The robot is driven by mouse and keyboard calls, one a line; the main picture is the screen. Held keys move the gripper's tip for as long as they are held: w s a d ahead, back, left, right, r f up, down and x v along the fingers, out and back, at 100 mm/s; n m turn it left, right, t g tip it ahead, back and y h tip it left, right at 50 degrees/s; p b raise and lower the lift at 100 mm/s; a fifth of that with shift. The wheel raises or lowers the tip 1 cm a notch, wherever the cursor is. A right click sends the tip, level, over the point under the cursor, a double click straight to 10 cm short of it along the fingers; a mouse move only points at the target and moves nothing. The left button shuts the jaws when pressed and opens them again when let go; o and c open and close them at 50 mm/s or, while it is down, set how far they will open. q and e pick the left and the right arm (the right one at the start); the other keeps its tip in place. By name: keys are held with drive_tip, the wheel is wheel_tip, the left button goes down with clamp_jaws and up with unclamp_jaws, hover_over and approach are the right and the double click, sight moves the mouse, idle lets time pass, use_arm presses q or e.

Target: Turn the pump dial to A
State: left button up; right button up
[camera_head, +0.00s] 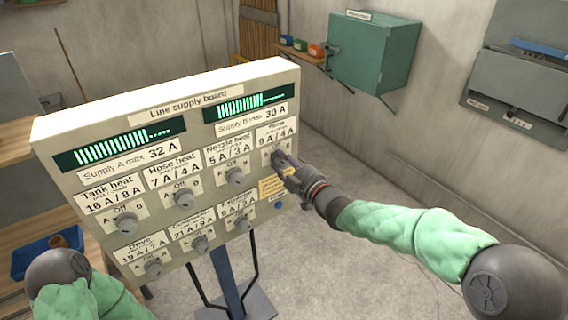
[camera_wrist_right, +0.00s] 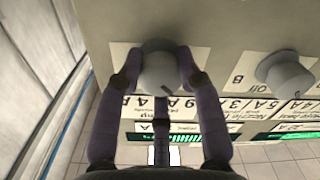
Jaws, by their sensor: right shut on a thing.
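The pump dial (camera_wrist_right: 158,68) is a round grey knob at the upper right of the line supply board (camera_head: 262,78). My right gripper (camera_head: 280,158) reaches it from the right and hides most of it in the head view. In the right wrist view, the two dark fingers of my right gripper (camera_wrist_right: 155,75) are closed on the knob from both sides. The knob's letters are covered by the fingers, so I cannot tell which letter it points to. The Pump label (camera_head: 277,134) reads 9 A / 4 A. My left gripper is out of view.
The nozzle heat dial (camera_head: 235,176) is to the left of the pump dial and also shows in the right wrist view (camera_wrist_right: 286,78). Several other dials fill the board. A green cabinet (camera_head: 372,55) hangs on the back wall. Floor right of the board is clear.

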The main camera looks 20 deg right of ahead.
drive_tip(key=o, duration=1.1)
drive_tip(key=shift+f, duration=0.1)
drive_tip(key=shift+o, duration=0.2)
drive_tip(key=v, duration=1.2)
